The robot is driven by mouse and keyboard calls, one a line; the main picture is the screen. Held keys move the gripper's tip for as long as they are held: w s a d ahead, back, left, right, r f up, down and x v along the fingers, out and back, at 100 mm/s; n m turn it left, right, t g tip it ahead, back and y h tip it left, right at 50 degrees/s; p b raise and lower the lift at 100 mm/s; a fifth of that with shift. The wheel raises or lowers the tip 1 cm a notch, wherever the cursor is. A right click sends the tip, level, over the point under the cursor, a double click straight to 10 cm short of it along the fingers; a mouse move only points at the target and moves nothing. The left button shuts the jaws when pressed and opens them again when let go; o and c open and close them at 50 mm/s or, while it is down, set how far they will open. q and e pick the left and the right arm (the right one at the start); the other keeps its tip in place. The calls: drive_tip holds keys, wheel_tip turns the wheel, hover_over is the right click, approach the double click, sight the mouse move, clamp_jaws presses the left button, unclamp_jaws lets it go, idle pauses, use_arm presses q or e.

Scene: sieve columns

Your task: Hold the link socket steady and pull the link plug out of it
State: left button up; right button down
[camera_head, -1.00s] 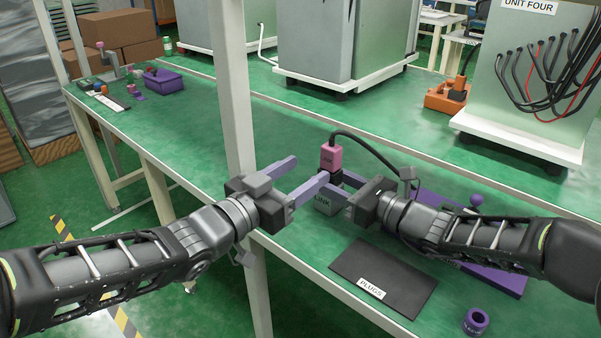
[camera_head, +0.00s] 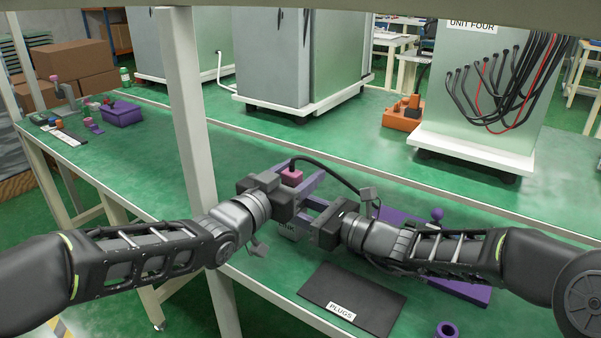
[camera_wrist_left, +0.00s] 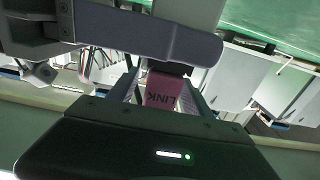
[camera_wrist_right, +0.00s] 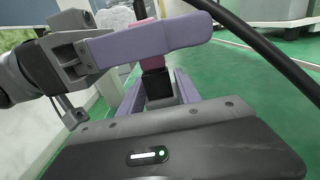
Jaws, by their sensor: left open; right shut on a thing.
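The pink link plug (camera_head: 291,178), with a black cable from its top, stands upright on the link socket (camera_head: 288,231), a grey block on the green bench. Its LINK label shows in the left wrist view (camera_wrist_left: 161,92). My left gripper (camera_head: 305,170) is open, its fingers on either side of the plug; I cannot tell whether they touch it. My right gripper (camera_head: 306,212) is shut on the socket's black upper part (camera_wrist_right: 158,86), just below the plug. The arms hide much of the socket.
A black mat labelled PLUGS (camera_head: 350,298) lies in front, with a purple ring (camera_head: 446,331) near it. A purple board with a knob (camera_head: 437,214) lies behind my right arm. A white post (camera_head: 187,110) stands left. The bench's left middle is clear.

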use_arm(q)
drive_tip(key=shift+w+d, duration=0.15)
clamp_jaws()
idle(1.1)
